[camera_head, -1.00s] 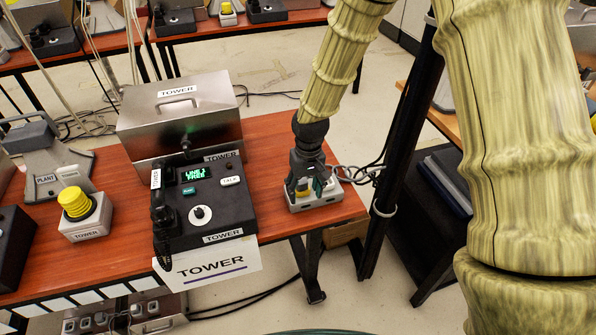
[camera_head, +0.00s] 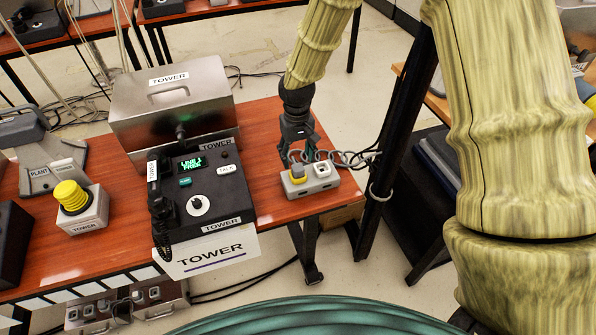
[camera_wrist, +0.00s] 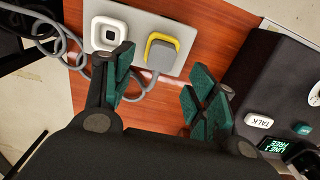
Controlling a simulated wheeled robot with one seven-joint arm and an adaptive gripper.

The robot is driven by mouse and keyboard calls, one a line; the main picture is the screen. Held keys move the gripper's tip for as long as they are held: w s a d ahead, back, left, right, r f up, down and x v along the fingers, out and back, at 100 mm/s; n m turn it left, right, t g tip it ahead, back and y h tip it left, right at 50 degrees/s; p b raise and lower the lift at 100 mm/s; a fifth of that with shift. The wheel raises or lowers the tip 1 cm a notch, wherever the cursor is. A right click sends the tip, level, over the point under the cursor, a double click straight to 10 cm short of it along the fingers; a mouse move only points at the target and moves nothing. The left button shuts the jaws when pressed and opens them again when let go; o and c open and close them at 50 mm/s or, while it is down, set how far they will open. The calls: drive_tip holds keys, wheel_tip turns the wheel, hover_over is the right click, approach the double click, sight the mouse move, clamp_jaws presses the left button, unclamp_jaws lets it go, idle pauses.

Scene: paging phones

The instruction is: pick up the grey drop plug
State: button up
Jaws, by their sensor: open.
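The grey drop plug (camera_head: 297,171) sits in the yellow-rimmed socket at the left of a light grey socket box (camera_head: 318,186) on the red-brown table. In the wrist view the plug (camera_wrist: 163,54) shows beyond my fingertips, with the yellow edge around part of it and a grey cord running from it. My gripper (camera_head: 296,152) is just above and behind the plug, pointing down. In the wrist view its teal-padded fingers (camera_wrist: 160,75) are spread wide with nothing between them. The plug lies across the gap between the fingers, apart from them.
A white square socket (camera_head: 321,168) is beside the plug. The grey cord (camera_head: 345,157) loops off to the right. The black TOWER phone (camera_head: 204,200) and steel TOWER case (camera_head: 175,100) stand left. A dark post (camera_head: 393,140) rises close on the right.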

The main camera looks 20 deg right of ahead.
sight(297, 164)
drive_tip(key=shift+w+f+p, duration=0.2)
drive_tip(key=shift+f+p, duration=0.3)
drive_tip(key=shift+f, duration=0.8)
drive_tip(key=shift+w+f+p, duration=0.2)
drive_tip(key=shift+f+p, duration=0.3)
drive_tip(key=shift+f, duration=0.8)
drive_tip(key=c, duration=1.1)
